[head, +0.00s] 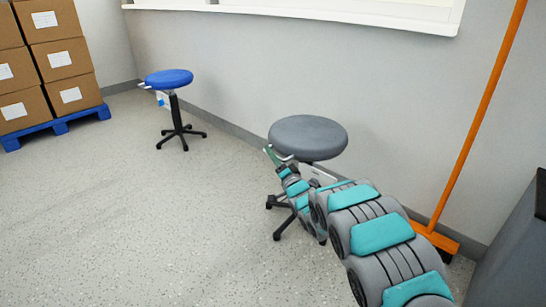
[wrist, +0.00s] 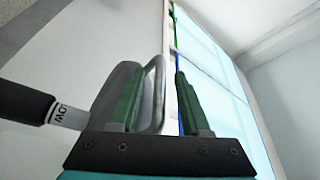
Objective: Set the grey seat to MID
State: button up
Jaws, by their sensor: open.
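The grey seat (head: 307,136) is the round top of a stool by the wall. In the wrist view its underside (wrist: 112,85) lies behind the left finger. A bent metal lever loop (wrist: 158,88) stands out beside the seat, between my fingers and nearer the left one; I cannot tell if they touch. My gripper (wrist: 160,70) is open, with green fingers; in the head view it (head: 271,156) is at the seat's left edge. A dark column (wrist: 25,103) carries a white label (wrist: 70,116), which seems to read LOW upside down. My arm hides part of the stool's base.
A blue stool (head: 169,79) stands further left by the wall. Boxes (head: 60,55) are stacked on a blue pallet (head: 60,125). An orange broom (head: 480,120) leans on the wall at right, near a dark cabinet (head: 515,250). The floor at left is clear.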

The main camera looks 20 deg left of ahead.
jog(key=shift+c, duration=0.3)
grip_shut()
dwell(1.0)
